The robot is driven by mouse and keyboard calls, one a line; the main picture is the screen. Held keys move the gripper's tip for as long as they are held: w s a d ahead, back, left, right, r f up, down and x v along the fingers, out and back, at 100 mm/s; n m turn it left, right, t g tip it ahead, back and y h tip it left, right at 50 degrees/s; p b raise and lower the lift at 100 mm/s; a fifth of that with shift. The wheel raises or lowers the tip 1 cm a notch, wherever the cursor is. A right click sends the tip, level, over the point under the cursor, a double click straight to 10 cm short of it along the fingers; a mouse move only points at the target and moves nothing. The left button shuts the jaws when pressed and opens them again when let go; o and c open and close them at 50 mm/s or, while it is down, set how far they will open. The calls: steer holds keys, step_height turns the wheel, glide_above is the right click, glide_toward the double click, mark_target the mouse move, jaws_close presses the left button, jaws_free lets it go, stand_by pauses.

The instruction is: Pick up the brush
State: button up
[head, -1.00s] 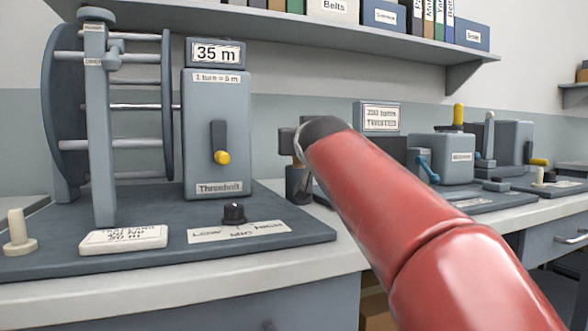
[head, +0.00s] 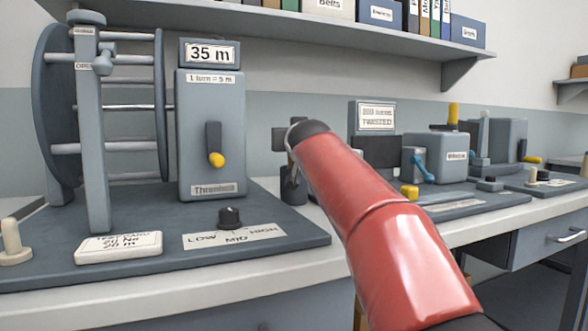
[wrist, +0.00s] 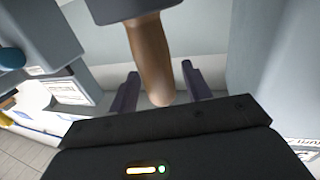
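A brown wooden handle (wrist: 150,58), which looks like the brush's, shows in the wrist view below a dark grey block at the top edge. What lies above the block is hidden, so I cannot see bristles. My gripper (wrist: 160,70) is open, with its two dark fingers on either side of the handle and gaps visible on both sides. In the head view my red arm hides most of the gripper area, and I cannot make out the brush there.
A grey winder with a reel (head: 100,120) and a control box (head: 211,135) stands left on the bench. Right of my arm are a twisting machine (head: 436,157) and a yellow knob (head: 409,191). A shelf (head: 300,32) runs above.

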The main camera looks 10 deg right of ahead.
steer(key=c, duration=0.9)
steer(key=shift+r, duration=0.1)
